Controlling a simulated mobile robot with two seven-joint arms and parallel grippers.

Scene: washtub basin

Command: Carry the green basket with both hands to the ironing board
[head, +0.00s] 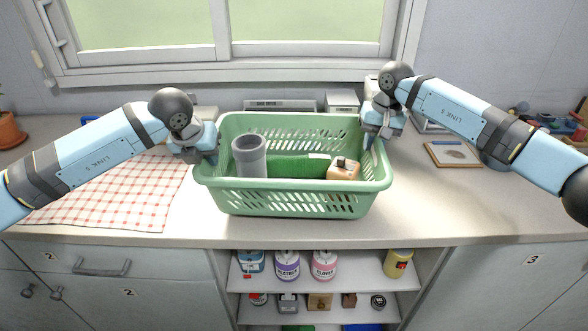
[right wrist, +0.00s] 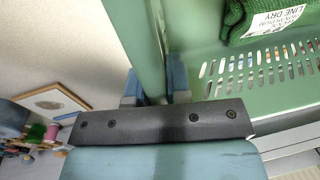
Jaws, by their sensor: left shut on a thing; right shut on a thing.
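The green basket (head: 290,200) is at the front part of the counter, below the window, and looks roughly level. Inside it are a grey cylinder (head: 249,158), a dark green cloth (head: 297,167) with a white label, and a small tan block-like item (head: 343,169). My left gripper (head: 208,158) is shut on the basket's left rim. My right gripper (head: 372,143) is shut on its right rim; the right wrist view shows the fingers (right wrist: 154,88) on either side of the green rim. I cannot tell whether the basket's bottom touches the counter. No ironing board is visible.
A red-checked cloth (head: 115,190) lies on the counter (head: 430,215) at the left. Open shelves (head: 350,285) with bottles are below the counter. A potted plant (head: 10,130) stands far left.

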